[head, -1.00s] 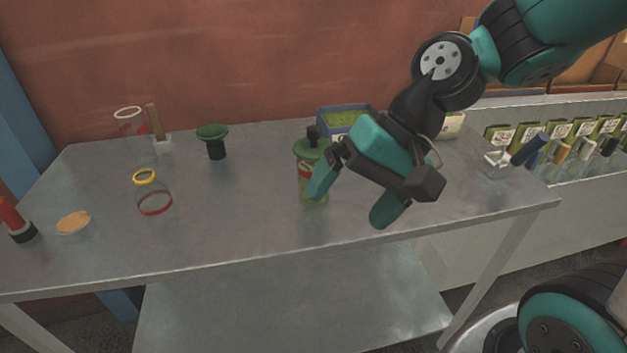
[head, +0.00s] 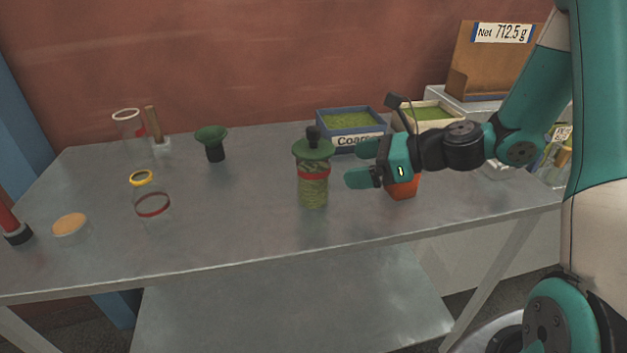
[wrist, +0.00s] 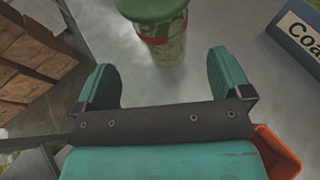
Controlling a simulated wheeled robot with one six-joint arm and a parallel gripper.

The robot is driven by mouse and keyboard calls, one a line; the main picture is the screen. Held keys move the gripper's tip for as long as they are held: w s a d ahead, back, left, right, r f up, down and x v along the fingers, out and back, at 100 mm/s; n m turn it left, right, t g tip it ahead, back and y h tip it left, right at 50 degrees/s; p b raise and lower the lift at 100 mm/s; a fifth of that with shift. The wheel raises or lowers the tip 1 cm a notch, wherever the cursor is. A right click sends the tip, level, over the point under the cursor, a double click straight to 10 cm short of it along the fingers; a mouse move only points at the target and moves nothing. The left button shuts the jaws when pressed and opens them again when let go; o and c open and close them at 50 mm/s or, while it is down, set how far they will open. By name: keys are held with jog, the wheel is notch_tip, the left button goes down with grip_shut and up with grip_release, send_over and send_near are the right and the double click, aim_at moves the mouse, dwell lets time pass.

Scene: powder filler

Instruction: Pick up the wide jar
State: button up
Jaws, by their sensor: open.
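A wide jar (head: 313,191) full of green powder stands upright at the middle of the table, with a red band and a green funnel-like top (head: 313,149) bearing a dark knob. In the wrist view the jar (wrist: 170,48) stands just beyond the fingertips, roughly centred between them. My gripper (head: 362,163) is open and empty, to the right of the jar and pointing at it, with a gap between them. In the wrist view my gripper (wrist: 161,68) shows both teal fingers spread apart, clear of the jar.
An orange container (head: 404,188) stands below my gripper. A blue "Coarse" bin (head: 358,140) and a pale bin (head: 436,113) are behind. Clear glassware with yellow and red rings (head: 153,206), a green funnel (head: 212,135) and an orange disc (head: 69,224) are at left.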

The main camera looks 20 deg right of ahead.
jog(key=x, duration=0.6)
jog(key=p+x, duration=0.1)
jog(key=x, duration=0.2)
jog(key=shift+d+f, duration=0.2)
jog(key=shift+f, duration=0.05)
jog(key=c, duration=1)
jog(key=shift+r, duration=0.1)
notch_tip(320, 180, up, 20)
jog(key=p, duration=0.2)
notch_tip(320, 180, up, 10)
jog(key=p, duration=1.3)
send_over(321, 171)
jog(key=w, duration=0.2)
jog(key=shift+w+d, duration=0.1)
jog(key=shift+d, duration=0.35)
